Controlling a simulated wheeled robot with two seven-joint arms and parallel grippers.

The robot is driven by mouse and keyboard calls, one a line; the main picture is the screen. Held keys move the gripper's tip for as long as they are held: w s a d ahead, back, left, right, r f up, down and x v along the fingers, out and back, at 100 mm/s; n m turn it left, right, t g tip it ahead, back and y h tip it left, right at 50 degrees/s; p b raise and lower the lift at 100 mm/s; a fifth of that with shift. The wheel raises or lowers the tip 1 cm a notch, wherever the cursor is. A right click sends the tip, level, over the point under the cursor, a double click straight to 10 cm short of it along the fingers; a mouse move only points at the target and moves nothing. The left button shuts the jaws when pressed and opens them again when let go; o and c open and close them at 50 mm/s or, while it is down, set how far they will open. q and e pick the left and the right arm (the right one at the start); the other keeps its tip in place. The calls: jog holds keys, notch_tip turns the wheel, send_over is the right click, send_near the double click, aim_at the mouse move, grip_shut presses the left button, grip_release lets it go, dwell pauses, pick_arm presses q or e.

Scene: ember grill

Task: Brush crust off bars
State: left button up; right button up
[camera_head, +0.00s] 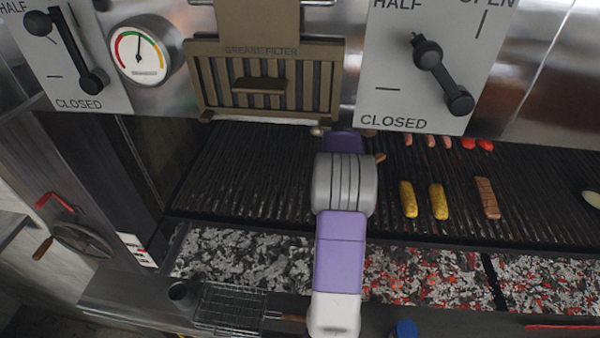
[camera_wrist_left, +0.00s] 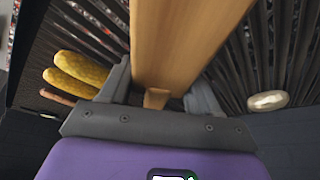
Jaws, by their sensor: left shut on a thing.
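My left gripper (camera_wrist_left: 157,98) is shut on a wide wooden piece (camera_wrist_left: 185,40), seemingly the brush's handle, in the left wrist view. Its bristles are not visible. In the head view my left arm reaches up the middle over the grill bars (camera_head: 245,170); its wrist hides the fingers and the brush. The bars are dark and ridged. I cannot tell crust from bare bar. Dark bars also show on both sides of the wood in the left wrist view (camera_wrist_left: 290,40). My right gripper is not in view.
Two yellow corn cobs (camera_head: 409,199) and a brown grilled piece (camera_head: 487,198) lie on the bars at right. Sausages (camera_head: 432,140) lie farther back. A grease filter (camera_head: 265,80) hangs behind. Grey coals (camera_head: 245,255) and glowing coals (camera_head: 425,278) lie in front.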

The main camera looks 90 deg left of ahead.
pick_arm(q)
jog(key=shift+s+r+p, duration=0.1)
jog(key=shift+r+p, duration=0.2)
jog(key=shift+r, duration=0.45)
